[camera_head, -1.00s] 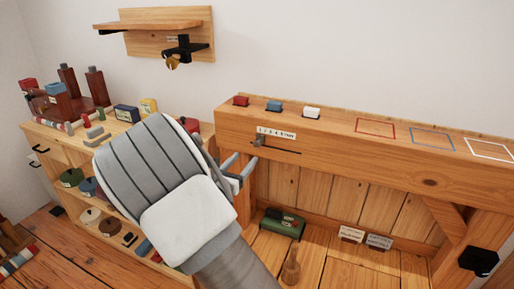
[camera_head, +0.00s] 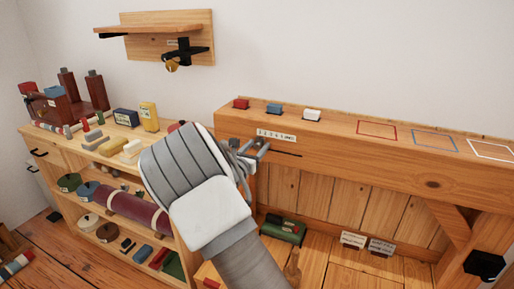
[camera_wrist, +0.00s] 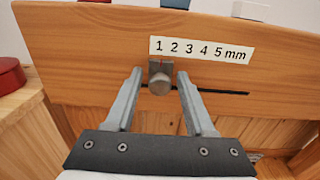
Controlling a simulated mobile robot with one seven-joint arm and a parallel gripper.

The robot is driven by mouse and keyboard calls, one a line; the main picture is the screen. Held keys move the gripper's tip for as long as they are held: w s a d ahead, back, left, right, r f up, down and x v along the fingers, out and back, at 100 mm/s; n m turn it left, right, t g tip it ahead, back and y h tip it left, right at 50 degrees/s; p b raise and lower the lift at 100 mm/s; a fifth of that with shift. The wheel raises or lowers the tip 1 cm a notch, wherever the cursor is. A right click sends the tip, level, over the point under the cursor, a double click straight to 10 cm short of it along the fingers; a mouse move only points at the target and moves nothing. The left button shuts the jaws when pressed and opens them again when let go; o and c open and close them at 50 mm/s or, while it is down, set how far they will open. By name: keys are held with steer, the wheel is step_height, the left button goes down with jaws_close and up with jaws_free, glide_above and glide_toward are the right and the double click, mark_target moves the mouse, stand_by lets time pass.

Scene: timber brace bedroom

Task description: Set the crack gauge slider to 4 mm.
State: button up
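The crack gauge is on the front face of the timber beam. In the wrist view its white scale (camera_wrist: 201,50) reads 1 2 3 4 5 mm. Below it the grey slider knob (camera_wrist: 159,84) sits at the left of a dark slot (camera_wrist: 225,92), with its small red mark under the 1. My gripper (camera_wrist: 159,76) is open, one finger to each side of the knob, with gaps visible on both sides. In the head view my gripper (camera_head: 252,150) is at the beam face and partly hides the slider; the scale (camera_head: 277,136) stays visible.
Red (camera_head: 241,103), blue (camera_head: 273,108) and white (camera_head: 312,115) blocks stand on the beam top, left of coloured outlines. A loaded shelf unit (camera_head: 150,180) is at left. The beam face right of the slot is clear.

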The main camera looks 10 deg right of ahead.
jaws_close()
stand_by(1.2)
